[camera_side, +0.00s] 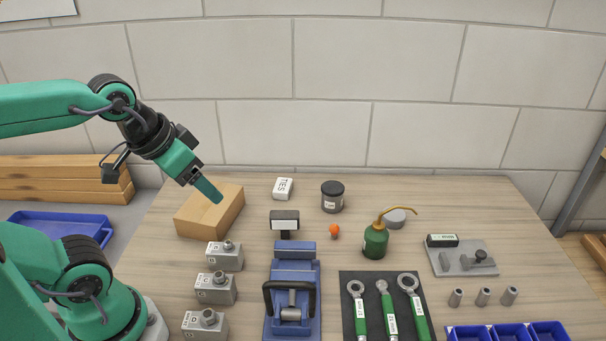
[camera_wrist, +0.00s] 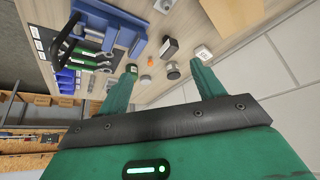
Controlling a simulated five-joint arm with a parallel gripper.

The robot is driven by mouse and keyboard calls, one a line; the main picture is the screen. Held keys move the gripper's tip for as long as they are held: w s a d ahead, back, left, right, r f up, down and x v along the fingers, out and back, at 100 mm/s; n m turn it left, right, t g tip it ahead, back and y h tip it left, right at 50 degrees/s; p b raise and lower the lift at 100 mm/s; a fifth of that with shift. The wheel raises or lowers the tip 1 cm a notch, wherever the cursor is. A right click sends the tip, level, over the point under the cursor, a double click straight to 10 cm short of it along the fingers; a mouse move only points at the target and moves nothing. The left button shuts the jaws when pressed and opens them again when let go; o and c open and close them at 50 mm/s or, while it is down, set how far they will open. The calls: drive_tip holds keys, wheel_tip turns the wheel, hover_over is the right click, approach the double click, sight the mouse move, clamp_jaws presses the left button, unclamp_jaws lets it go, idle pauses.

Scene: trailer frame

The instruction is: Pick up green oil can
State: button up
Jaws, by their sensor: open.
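The green oil can (camera_side: 376,241), with a brass spout pointing right, stands upright on the wooden table right of centre in the side view. In the wrist view the oil can (camera_wrist: 131,69) shows small beyond the left finger. My gripper (camera_side: 209,191) is raised at the left of the side view, above the cardboard-coloured box and well away from the can. In the wrist view my gripper (camera_wrist: 155,83) has its two green fingers spread with nothing between them.
An orange ball (camera_side: 334,231) and a dark jar (camera_side: 332,197) stand left of the can; a grey round tin (camera_side: 396,218) is just behind it. A blue vise (camera_side: 293,290), a tan box (camera_side: 209,212) and wrenches on a black mat (camera_side: 347,287) surround it.

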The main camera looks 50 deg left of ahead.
drive_tip(key=w+d+r+m+g, duration=0.1)
drive_tip(key=w+d+r+m, duration=0.15)
drive_tip(key=w+m, duration=0.4)
drive_tip(key=m+g, duration=0.5)
drive_tip(key=m, duration=0.9)
hover_over(378, 224)
drive_tip(key=shift+n, duration=0.25)
drive_tip(key=f, duration=1.2)
drive_tip(key=shift+w+a+f, duration=0.2)
drive_tip(key=shift+w+a, duration=0.05)
drive_tip(key=shift+w+d+f, duration=0.1)
drive_tip(key=shift+d+f, duration=0.05)
drive_tip(key=shift+f, duration=3.95)
clamp_jaws()
